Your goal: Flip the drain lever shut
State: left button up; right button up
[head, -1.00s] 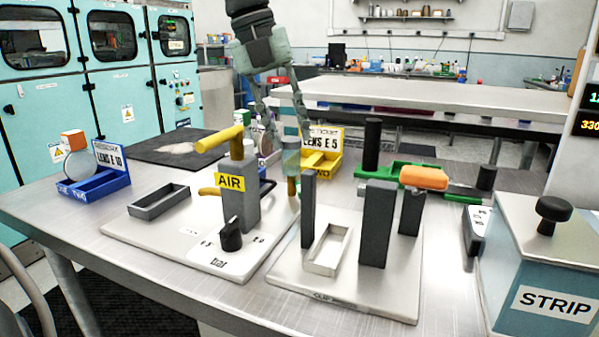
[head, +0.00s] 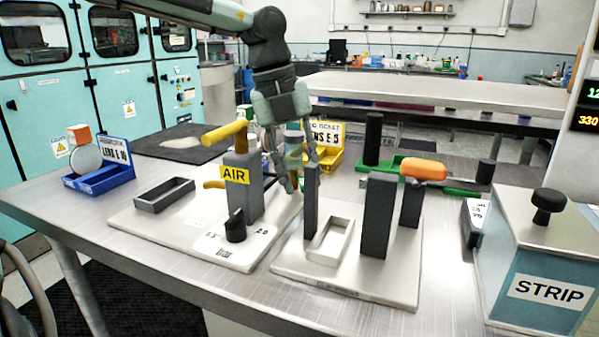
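The grey AIR post (head: 241,187) stands on a white base plate, with a thick yellow handle (head: 224,132) sticking out at its top. A smaller yellow lever (head: 214,184) sticks out to the left, lower down; I cannot tell for sure whether it is the drain lever. A clear bowl (head: 293,147) stands right of the post, partly hidden by my fingers. My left gripper (head: 302,175) reaches down from above, fingers apart on either side of the bowl; contact cannot be told. What lies under the bowl is hidden. My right gripper is not in view.
A black knob (head: 235,226) is at the plate's front. A second white plate (head: 345,283) with dark posts stands close on the right. A grey tray (head: 164,195) lies left, a blue bin (head: 105,180) beyond it. The STRIP box (head: 545,265) is at right.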

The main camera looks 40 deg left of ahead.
pick_arm(q)
grip_shut()
jog(key=shift+a+m, duration=0.1)
jog(key=shift+m, duration=0.2)
jog(key=shift+s+a+m, duration=0.1)
jog(key=shift+s+m, duration=0.05)
jog(key=shift+m, duration=0.15)
jog(key=shift+s+a+m, duration=0.1)
jog(key=shift+m, duration=0.4)
grip_release()
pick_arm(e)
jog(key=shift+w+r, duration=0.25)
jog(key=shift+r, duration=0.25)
pick_arm(q)
jog(key=shift+r, duration=0.15)
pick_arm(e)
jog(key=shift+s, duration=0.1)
pick_arm(q)
jog(key=v, duration=1.1)
jog(key=shift+a+r, duration=0.35)
jog(key=shift+r, duration=0.05)
